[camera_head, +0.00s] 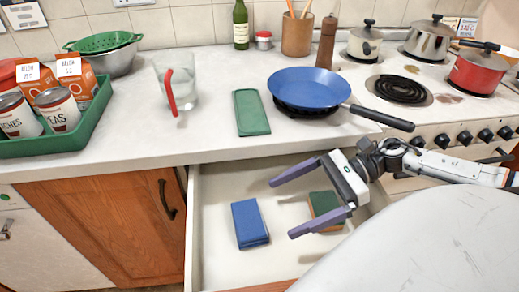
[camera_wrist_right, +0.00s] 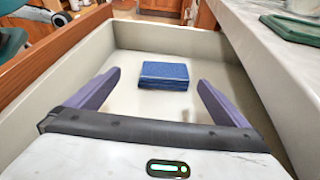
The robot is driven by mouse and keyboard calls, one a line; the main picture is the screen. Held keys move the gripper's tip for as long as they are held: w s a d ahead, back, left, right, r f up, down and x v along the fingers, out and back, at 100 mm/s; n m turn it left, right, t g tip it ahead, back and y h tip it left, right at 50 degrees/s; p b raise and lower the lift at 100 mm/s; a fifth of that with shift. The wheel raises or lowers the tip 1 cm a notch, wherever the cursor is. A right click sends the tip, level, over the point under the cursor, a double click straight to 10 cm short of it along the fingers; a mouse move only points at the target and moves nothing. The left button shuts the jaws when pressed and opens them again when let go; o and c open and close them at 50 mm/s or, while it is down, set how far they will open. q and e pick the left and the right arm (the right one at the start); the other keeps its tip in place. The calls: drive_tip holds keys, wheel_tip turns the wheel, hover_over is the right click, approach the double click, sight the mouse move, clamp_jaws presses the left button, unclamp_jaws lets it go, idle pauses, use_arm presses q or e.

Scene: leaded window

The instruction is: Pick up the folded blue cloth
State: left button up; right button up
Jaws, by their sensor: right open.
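The folded blue cloth (camera_head: 250,223) lies flat on the floor of an open drawer in the head view. In the right wrist view the blue cloth (camera_wrist_right: 164,75) lies ahead, between and beyond the two fingertips. My right gripper (camera_head: 308,208) is open and empty above the drawer, to the right of the cloth and apart from it. Its purple fingers also show in the right wrist view (camera_wrist_right: 158,84). My left gripper is not in the head view.
A green and orange sponge-like item (camera_head: 325,208) lies in the drawer (camera_head: 215,265), partly behind my gripper. The drawer walls surround the cloth.

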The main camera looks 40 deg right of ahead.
sight(256, 217)
drive_tip(key=shift+n+h, duration=0.3)
drive_tip(key=shift+w+a+f+b, duration=0.6)
drive_tip(key=shift+w+a+f, duration=0.55)
drive_tip(key=shift+w+f, duration=0.1)
drive_tip(key=shift+b+x, duration=1.05)
drive_tip(key=shift+x, duration=2)
drive_tip(key=shift+s+a+r, duration=0.1)
drive_tip(key=shift+s+r, duration=0.05)
drive_tip(key=c, duration=0.9)
